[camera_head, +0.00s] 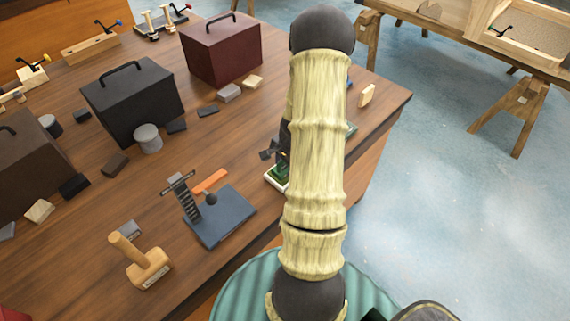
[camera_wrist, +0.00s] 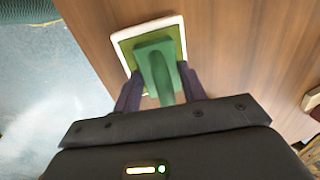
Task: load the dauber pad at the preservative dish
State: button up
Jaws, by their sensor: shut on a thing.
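The green dauber (camera_wrist: 158,70) is between the fingers of my gripper (camera_wrist: 160,92), which is shut on its handle. Its flat pad end is over the preservative dish (camera_wrist: 122,38), a white-rimmed square tray with green inside, in the wrist view. The pad covers much of the dish's middle. I cannot tell whether the pad touches the liquid. In the head view the dish (camera_head: 272,181) shows near the table's front edge, partly hidden behind my arm. My gripper (camera_head: 272,152) shows there only as a dark part beside the arm.
A blue-grey stand (camera_head: 232,213) with a ridged post and a wooden mallet (camera_head: 146,262) are left of the dish. Black (camera_head: 142,108) and maroon (camera_head: 222,50) boxes stand farther back. The table's right edge drops to blue floor.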

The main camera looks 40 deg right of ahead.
jog(key=shift+s, duration=0.1)
dwell(0.3)
jog(key=shift+r+p, duration=2.55)
jog(key=shift+r, duration=1)
jog(key=shift+f, duration=0.1)
